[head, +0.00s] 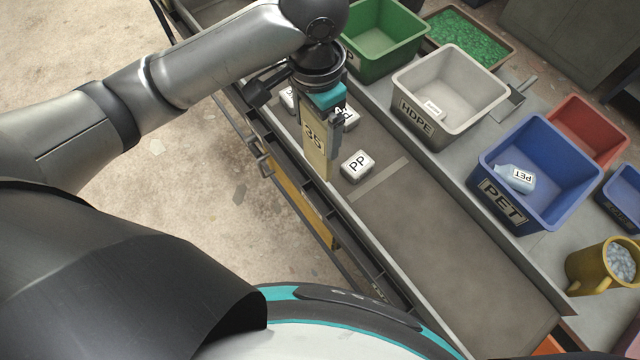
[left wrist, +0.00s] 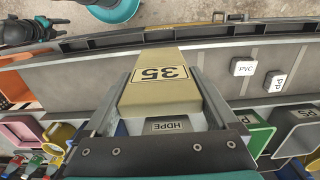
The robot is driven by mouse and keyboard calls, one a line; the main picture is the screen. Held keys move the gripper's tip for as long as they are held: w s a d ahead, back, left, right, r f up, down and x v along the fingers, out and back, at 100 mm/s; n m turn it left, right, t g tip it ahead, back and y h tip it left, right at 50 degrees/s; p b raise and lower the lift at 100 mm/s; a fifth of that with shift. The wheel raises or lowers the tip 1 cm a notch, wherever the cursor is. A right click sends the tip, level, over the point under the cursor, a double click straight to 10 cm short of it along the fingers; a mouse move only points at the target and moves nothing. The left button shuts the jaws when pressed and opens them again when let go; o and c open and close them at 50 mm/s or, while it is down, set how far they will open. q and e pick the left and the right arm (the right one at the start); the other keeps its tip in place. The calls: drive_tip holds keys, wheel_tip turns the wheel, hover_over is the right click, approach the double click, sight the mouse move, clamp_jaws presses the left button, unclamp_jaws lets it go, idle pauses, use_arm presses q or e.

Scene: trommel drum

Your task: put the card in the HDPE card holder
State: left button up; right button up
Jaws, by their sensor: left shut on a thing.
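My left gripper (head: 325,140) is shut on a tan card marked 35 (head: 316,153), held above the near side of the conveyor. In the left wrist view the card (left wrist: 160,75) sits between the two fingers of the left gripper (left wrist: 163,90). The HDPE card holder (head: 416,116) is the labelled plate on the front of the light grey bin (head: 480,95), right of the card and apart from it. An HDPE label (left wrist: 170,126) shows beyond the card in the left wrist view. A dark part at that view's upper left looks like my right gripper (left wrist: 22,32); its jaws are unclear.
A PP block (head: 357,166) lies on the conveyor (head: 440,240) just right of the card, with more blocks behind the gripper. A green bin (head: 383,45) and a blue PET bin (head: 535,165) flank the grey bin. The nearer conveyor is clear.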

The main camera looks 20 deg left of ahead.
sight(317, 154)
use_arm(q)
wheel_tip(317, 154, down, 14)
drive_tip(key=shift+s+f+b, duration=0.1)
drive_tip(key=shift+s+b, duration=0.05)
drive_tip(key=shift+b, duration=0.75)
drive_tip(key=shift+f+b, duration=0.4)
drive_tip(key=shift+f, duration=2.25)
use_arm(e)
drive_tip(key=shift+s+d+f, duration=0.1)
drive_tip(key=shift+s+f, duration=0.1)
drive_tip(key=shift+f, duration=0.5)
drive_tip(key=shift+s+d+f, duration=0.1)
drive_tip(key=shift+s+f, duration=0.05)
drive_tip(key=shift+f, duration=0.5)
use_arm(q)
drive_tip(key=shift+f, duration=0.1)
drive_tip(key=o, duration=1)
drive_tip(key=shift+o, duration=0.2)
wheel_tip(317, 154, up, 12)
drive_tip(key=shift+r+p, duration=0.15)
drive_tip(key=shift+p, duration=0.75)
use_arm(e)
drive_tip(key=shift+w+r, duration=0.1)
drive_tip(key=shift+r, duration=0.8)
drive_tip(key=shift+c, duration=0.2)
